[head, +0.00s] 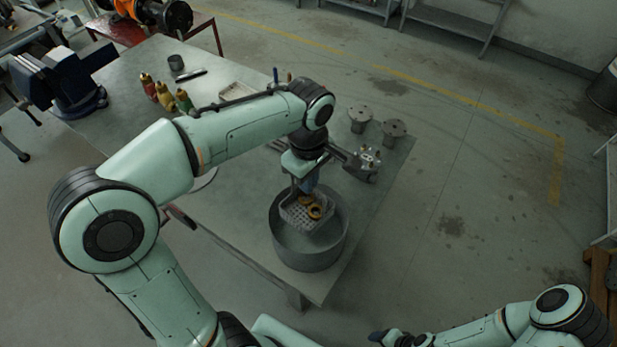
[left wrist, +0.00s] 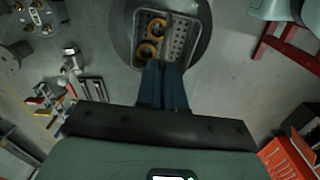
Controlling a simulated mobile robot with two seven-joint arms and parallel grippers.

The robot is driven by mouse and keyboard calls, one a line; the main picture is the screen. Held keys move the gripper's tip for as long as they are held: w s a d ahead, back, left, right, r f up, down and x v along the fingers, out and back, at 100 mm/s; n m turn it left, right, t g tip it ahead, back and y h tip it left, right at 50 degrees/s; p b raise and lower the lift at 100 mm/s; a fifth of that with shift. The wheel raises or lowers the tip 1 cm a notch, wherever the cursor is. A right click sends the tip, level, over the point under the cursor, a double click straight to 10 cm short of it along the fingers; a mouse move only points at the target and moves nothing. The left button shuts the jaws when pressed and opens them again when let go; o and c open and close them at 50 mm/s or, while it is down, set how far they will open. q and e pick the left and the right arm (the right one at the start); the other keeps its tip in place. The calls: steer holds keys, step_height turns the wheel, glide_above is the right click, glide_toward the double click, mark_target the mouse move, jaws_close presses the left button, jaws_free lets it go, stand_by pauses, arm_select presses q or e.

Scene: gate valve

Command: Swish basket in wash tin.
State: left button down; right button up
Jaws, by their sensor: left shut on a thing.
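The wash tin (head: 318,258) is a round grey metal tub near the table's front edge. The basket (head: 292,213) is a small perforated metal tray with brass rings (head: 314,212) in it. It shows inside the tin's outline, towards the back; its exact height relative to the rim is hard to tell. My left gripper (head: 308,187) points down and is shut on the basket at its edge. In the left wrist view its blue fingers (left wrist: 163,86) meet at the near edge of the basket (left wrist: 178,42), within the tin (left wrist: 123,28). My right gripper (head: 380,336) is low at the bottom edge, its fingertips too small to judge.
The table (head: 235,215) also carries a blue vise (head: 65,80), several coloured bottles (head: 165,97), a shallow tray (head: 238,92) and a metal valve part (head: 369,158). Two grey flanged parts (head: 361,118) stand at the table's right corner. The floor right of the table is clear.

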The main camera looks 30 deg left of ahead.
arm_select(q)
steer(key=shift+r, duration=0.15)
steer(key=shift+w+r+p, duration=0.1)
steer(key=shift+r+p, duration=0.25)
steer(key=shift+r, duration=1.05)
steer(key=shift+s, duration=0.2)
